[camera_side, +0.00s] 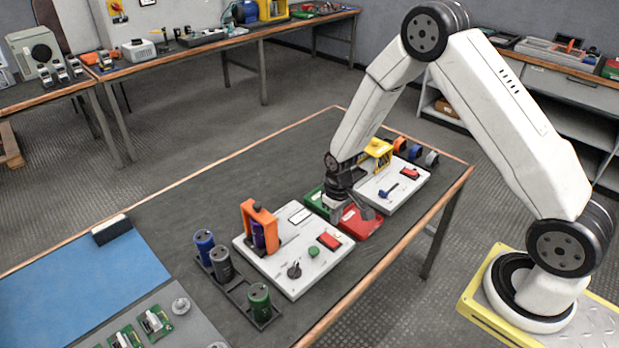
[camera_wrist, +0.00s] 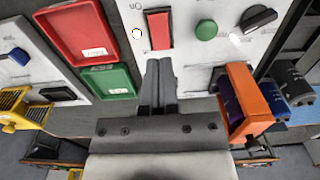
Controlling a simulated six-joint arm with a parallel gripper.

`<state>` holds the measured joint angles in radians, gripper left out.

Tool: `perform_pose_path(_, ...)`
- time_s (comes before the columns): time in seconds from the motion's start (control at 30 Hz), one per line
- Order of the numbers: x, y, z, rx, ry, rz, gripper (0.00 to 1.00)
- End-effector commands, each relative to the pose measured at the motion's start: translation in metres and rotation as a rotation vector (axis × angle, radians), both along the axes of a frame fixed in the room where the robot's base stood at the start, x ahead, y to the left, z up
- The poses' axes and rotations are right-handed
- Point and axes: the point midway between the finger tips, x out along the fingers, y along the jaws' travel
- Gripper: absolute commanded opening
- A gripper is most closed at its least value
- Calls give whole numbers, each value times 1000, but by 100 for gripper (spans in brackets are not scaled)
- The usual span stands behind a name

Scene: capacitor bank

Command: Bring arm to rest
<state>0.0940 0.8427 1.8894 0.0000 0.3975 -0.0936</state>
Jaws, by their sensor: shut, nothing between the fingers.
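My gripper (camera_wrist: 160,70) is shut and empty in the wrist view, its fingertips over the near edge of a white panel (camera_wrist: 195,22). In the side view my gripper (camera_side: 362,211) hangs above the bench by the red tray (camera_side: 362,222). I cannot tell its exact height. The white panel (camera_side: 305,271) carries a red switch (camera_side: 329,241), a green button (camera_side: 313,251), a black knob (camera_side: 294,270) and an orange bracket (camera_side: 258,225) around a purple capacitor (camera_side: 258,235).
A green tray (camera_side: 314,200) lies beside the red one. A second panel (camera_side: 395,190) with a yellow bracket (camera_side: 378,152) stands behind. A black rack holds blue, grey and green capacitors (camera_side: 259,302). A blue mat (camera_side: 75,290) lies left. The bench's back left is clear.

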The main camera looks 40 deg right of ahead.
Motion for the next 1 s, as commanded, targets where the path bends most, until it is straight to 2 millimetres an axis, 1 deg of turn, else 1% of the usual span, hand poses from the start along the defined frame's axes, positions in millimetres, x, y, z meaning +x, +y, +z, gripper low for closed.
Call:
perform_pose_path(0.17,-8,6,30,-2,-29,2,0)
perform_pose_path(0.27,-17,10,50,-3,-49,2,0)
perform_pose_path(0.4,-32,16,77,-4,-78,1,0)
perform_pose_path(0.6,-57,24,110,-5,-120,2,0)
perform_pose_path(0.8,-86,31,137,-3,-160,1,0)
perform_pose_path(1.0,-116,36,156,-1,-196,2,0)
